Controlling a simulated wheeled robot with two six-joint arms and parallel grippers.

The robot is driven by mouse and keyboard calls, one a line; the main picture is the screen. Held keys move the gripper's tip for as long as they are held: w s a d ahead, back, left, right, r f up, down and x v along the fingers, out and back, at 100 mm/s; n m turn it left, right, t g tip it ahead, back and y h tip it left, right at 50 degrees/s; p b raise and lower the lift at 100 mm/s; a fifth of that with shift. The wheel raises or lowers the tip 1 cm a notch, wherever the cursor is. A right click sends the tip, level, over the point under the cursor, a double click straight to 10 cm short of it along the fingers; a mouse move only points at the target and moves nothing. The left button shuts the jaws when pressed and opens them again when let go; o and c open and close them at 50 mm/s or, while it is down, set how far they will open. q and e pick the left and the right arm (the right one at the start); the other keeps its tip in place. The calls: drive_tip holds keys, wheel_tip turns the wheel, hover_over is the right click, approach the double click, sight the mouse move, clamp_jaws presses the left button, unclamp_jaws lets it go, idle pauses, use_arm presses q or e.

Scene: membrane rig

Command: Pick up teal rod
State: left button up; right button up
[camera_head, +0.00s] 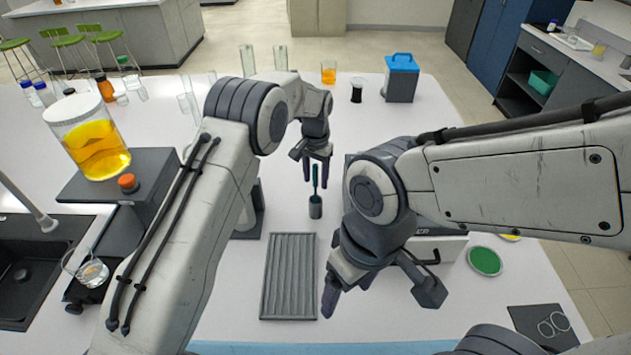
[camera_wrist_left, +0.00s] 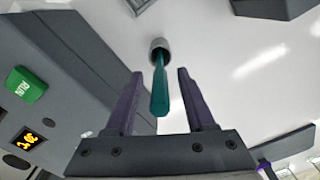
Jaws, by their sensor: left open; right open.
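The teal rod (camera_head: 315,178) stands upright in a small grey cup (camera_head: 315,208) on the white table. My left gripper (camera_head: 318,175) is open over the rod's upper end. In the left wrist view, the teal rod (camera_wrist_left: 160,88) lies between the two open fingers of my left gripper (camera_wrist_left: 157,85), with a gap on each side. The cup (camera_wrist_left: 159,46) shows beyond the rod. My right gripper (camera_head: 375,300) is open and empty, lower and to the right of the cup.
A grey ribbed tray (camera_head: 290,277) lies in front of the cup. A jar of yellow liquid (camera_head: 93,145) stands on a dark device at left. A blue-lidded box (camera_head: 401,80) stands at the back. A green dish (camera_head: 485,261) lies at right.

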use_arm(q)
clamp_jaws()
